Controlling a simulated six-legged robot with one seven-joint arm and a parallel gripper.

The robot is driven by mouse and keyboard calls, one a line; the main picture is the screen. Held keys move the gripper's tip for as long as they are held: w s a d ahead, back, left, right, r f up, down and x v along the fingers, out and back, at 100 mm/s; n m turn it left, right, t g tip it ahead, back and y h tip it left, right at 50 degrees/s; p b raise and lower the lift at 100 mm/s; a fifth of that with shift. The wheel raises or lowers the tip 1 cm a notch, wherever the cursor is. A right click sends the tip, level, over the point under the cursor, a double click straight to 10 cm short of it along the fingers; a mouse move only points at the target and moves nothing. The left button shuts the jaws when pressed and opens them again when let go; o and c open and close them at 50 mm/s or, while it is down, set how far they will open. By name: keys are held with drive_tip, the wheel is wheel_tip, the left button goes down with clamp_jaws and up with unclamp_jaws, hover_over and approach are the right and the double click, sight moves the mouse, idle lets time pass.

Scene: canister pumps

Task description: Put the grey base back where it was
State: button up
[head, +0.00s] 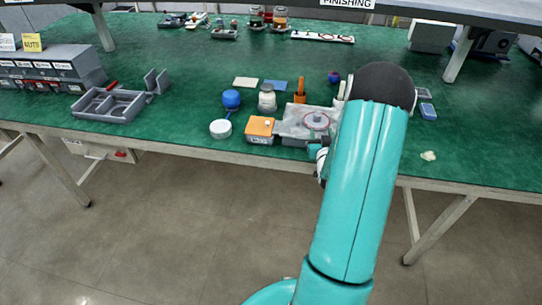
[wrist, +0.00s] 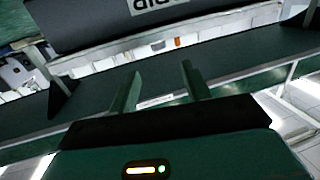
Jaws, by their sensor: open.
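A flat grey metal piece (head: 296,124) with a red-rimmed ring on top lies near the front edge of the green table, just left of my arm. It may be the grey base, but I cannot be sure. My arm covers the area to its right. My gripper (wrist: 160,74) shows in the wrist view with its two fingers apart and nothing between them. The wrist view looks across shelves and floor, and no grey base can be made out there. In the head view the fingers are hidden behind my arm.
Left of the grey piece stand an orange-topped box (head: 260,129), a white round cap (head: 220,129), a blue ball-like part (head: 231,99) and a white jar (head: 267,100). A grey compartment tray (head: 107,104) lies farther left. Green table (head: 170,130) is bare between them.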

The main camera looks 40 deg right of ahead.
drive_tip(key=w+a+r+n+g+y, duration=0.1)
drive_tip(key=w+a+r+n+y, duration=0.15)
drive_tip(key=a+r, duration=0.45)
drive_tip(key=w+a+r+n+g+y, duration=0.1)
drive_tip(key=w+a+r+y, duration=0.1)
drive_tip(key=w+a+r, duration=0.5)
drive_tip(key=s+a+r+g+y, duration=0.1)
drive_tip(key=s+a+r, duration=0.1)
drive_tip(key=s+a, duration=0.2)
drive_tip(key=s+a+r+n+g+y, duration=0.1)
drive_tip(key=s+a, duration=0.4)
drive_tip(key=a, duration=0.6)
drive_tip(key=s+a+r+n+g+y, duration=0.1)
drive_tip(key=s+a+r+y, duration=0.1)
drive_tip(key=s+a+r, duration=0.2)
drive_tip(key=a, duration=0.3)
drive_tip(key=shift+s+a+g, duration=0.2)
drive_tip(key=shift+a+g, duration=0.1)
drive_tip(key=shift+a, duration=0.1)
drive_tip(key=shift+o, duration=0.4)
drive_tip(key=s+a+r+n+g+y, duration=0.1)
drive_tip(key=s+a+n+g+y, duration=0.1)
drive_tip(key=s+a, duration=0.6)
drive_tip(key=s, duration=0.4)
drive_tip(key=shift+r+g, duration=0.15)
drive_tip(key=shift+g, duration=0.15)
drive_tip(key=shift+w, duration=0.1)
drive_tip(key=shift+d, duration=0.15)
